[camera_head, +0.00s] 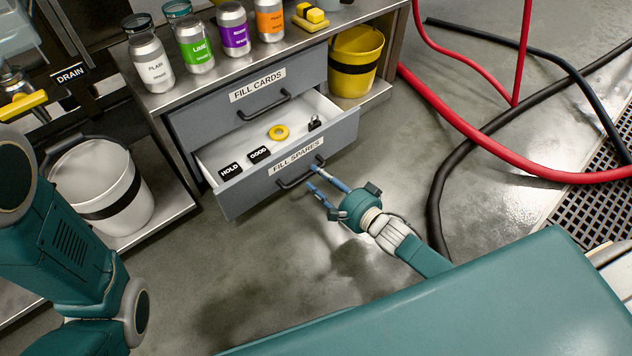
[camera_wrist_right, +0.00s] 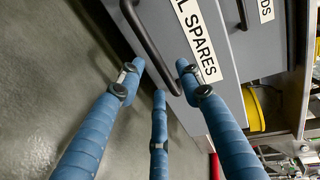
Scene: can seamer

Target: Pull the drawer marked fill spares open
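The grey drawer marked FILL SPARES (camera_head: 272,177) stands open below the closed FILL CARDS drawer (camera_head: 256,108). Its front carries a dark bar handle (camera_head: 301,177), which also shows in the right wrist view (camera_wrist_right: 150,48). Inside lie a yellow ring (camera_head: 278,132), a small padlock (camera_head: 314,123) and black HOLD and GOOD tags (camera_head: 230,171). My right gripper (camera_head: 313,178) is at the right end of the handle. In the right wrist view its blue fingers (camera_wrist_right: 160,80) are spread, with the handle by their tips; contact is unclear. My left gripper is out of view.
Several cans (camera_head: 196,48) stand on the counter above. A yellow bucket (camera_head: 354,62) stands on a shelf to the right, a white bucket (camera_head: 98,185) to the left. Red and black hoses (camera_head: 480,150) cross the floor at right. Floor before the drawer is clear.

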